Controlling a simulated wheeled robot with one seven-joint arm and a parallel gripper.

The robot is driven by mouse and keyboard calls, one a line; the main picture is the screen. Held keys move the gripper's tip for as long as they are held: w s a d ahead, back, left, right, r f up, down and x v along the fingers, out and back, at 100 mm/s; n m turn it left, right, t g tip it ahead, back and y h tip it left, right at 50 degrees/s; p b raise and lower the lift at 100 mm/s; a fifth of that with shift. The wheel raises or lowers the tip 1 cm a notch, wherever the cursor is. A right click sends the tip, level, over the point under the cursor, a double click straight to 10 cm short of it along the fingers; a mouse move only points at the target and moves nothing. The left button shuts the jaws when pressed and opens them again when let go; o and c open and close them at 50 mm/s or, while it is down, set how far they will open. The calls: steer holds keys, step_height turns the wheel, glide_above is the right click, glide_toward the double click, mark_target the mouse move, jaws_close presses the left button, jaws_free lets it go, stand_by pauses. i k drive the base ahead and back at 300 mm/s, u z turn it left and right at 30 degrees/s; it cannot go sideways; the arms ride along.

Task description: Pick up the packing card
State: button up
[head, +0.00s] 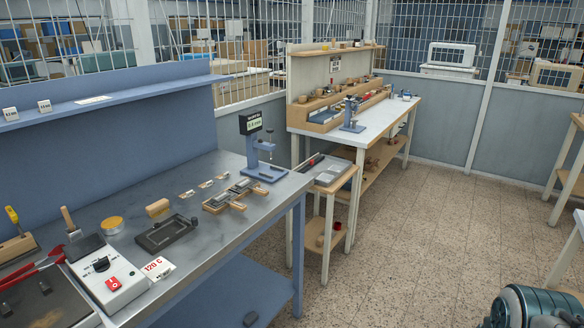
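I cannot tell for certain which thing is the packing card. A flat pale card (93,100) lies on the blue wall shelf. Two small white labelled blocks (10,114) stand left of it on the same shelf. Several small pale pieces (206,184) lie in a row on the metal bench top, left of a blue gauge stand (264,172) with a dark display (250,123). My gripper is not in view. A teal and black rounded part at the bottom right corner seems to be mine.
The metal bench (225,232) also holds a dark tray (164,234), wooden-handled blocks (222,202), a yellow round tin (112,225), a switch box (108,282) and red-handled tongs (32,270). A second bench (377,122) stands behind. The tiled floor (400,240) at the right is open.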

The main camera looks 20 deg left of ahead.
mark_target(224, 175)
steer(key=u, duration=0.05)
steer(key=i, duration=0.95)
steer(key=u, duration=1.2)
steer(key=i, duration=0.7)
steer(key=u, duration=0.75)
